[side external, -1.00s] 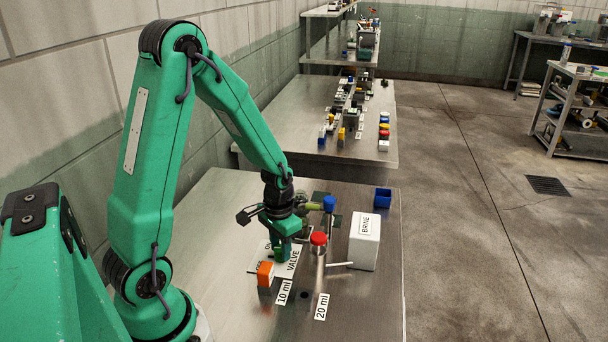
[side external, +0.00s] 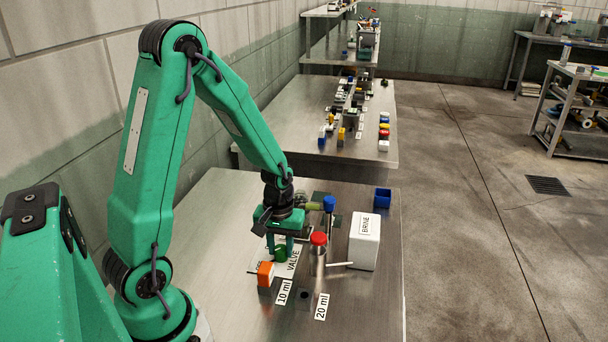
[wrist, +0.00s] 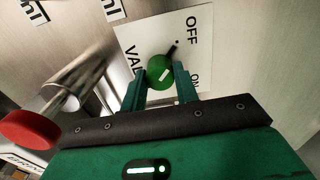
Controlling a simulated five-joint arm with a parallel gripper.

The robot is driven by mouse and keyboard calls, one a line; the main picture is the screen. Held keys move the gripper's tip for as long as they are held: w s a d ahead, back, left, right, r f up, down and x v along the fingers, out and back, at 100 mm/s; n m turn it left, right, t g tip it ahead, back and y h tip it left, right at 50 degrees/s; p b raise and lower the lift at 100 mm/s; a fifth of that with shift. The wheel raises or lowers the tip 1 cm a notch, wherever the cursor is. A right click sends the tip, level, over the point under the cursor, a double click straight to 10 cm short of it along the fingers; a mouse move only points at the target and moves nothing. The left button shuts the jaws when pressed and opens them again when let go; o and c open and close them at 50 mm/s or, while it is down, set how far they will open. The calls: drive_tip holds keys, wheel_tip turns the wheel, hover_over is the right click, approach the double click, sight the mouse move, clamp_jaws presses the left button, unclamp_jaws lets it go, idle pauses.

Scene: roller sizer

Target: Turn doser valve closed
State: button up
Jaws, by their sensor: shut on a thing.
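The doser valve's round green knob (wrist: 160,70) sits on a white plate (wrist: 140,38) printed OFF, ON and VALVE, partly covered. In the wrist view its black pointer (wrist: 171,51) slants up and right, towards a small dot below OFF and away from ON. My gripper (wrist: 160,88) is shut on the knob, one finger on each side. In the side view my gripper (side external: 280,255) points down over the plate (side external: 293,262), and the green knob shows between the fingers.
A red-capped metal cylinder (side external: 318,254) stands close right of my gripper, with a pale rod beside it. An orange-topped block (side external: 265,274) stands in front left. A blue-capped part (side external: 329,204), a white BRINE box (side external: 364,242) and a blue bin (side external: 382,197) stand farther right.

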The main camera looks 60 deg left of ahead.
sight(281, 248)
idle(0.3)
drive_tip(key=o, duration=1)
drive_tip(key=shift+r, duration=0.15)
drive_tip(key=shift+r, duration=3.8)
